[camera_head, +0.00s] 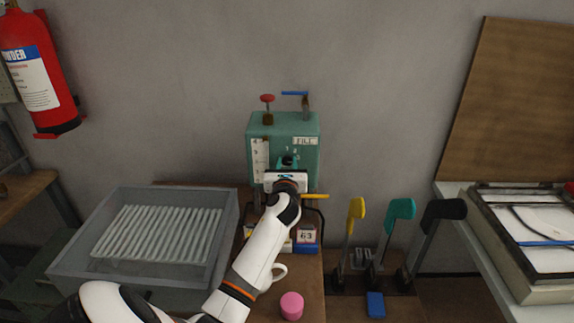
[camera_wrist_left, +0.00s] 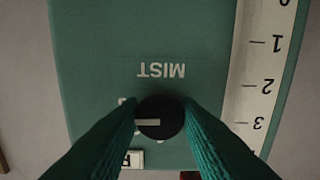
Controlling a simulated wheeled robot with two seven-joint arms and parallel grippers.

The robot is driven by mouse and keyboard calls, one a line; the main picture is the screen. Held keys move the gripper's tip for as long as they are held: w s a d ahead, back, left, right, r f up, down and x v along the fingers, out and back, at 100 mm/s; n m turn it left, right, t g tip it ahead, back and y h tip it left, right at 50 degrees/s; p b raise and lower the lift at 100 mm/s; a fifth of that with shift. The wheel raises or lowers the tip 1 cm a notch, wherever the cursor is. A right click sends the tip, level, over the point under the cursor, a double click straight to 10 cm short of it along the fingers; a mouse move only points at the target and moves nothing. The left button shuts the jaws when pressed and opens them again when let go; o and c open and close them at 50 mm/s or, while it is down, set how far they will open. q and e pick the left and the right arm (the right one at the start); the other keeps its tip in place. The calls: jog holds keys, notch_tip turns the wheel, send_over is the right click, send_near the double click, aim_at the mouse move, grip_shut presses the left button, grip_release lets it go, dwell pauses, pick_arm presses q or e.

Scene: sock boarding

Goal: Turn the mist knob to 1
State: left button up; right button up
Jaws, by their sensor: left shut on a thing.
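The mist knob (camera_wrist_left: 160,118) is a round black knob with a pale pointer line on the front of the green machine box (camera_head: 283,130). In the left wrist view the MIST label appears upside down, and the pointer line lies roughly level across the knob. My left gripper (camera_head: 288,164) is at the box front; in the wrist view its two teal fingers (camera_wrist_left: 160,125) are shut on the knob from both sides. A white mark beside the knob is partly hidden by a finger, and I cannot read the setting. My right gripper is not in view.
A white numbered scale (camera_wrist_left: 262,80) runs beside the knob. A red-topped valve (camera_head: 267,98) and a blue lever (camera_head: 295,93) stand on the box. A grey tray (camera_head: 228,225) is at left; yellow (camera_head: 357,208), teal (camera_head: 400,209) and black (camera_head: 444,209) levers are at right.

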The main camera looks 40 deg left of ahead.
pick_arm(q)
jog(key=n, duration=0.8)
jog(key=shift+n, duration=0.4)
jog(key=n+b, duration=0.1)
jog(key=n, duration=0.4)
jog(key=shift+d, duration=0.1)
jog(key=n+b, duration=0.1)
jog(key=n, duration=0.2)
jog(key=shift+n, duration=0.5)
jog(key=o, duration=1)
jog(key=shift+c, duration=0.2)
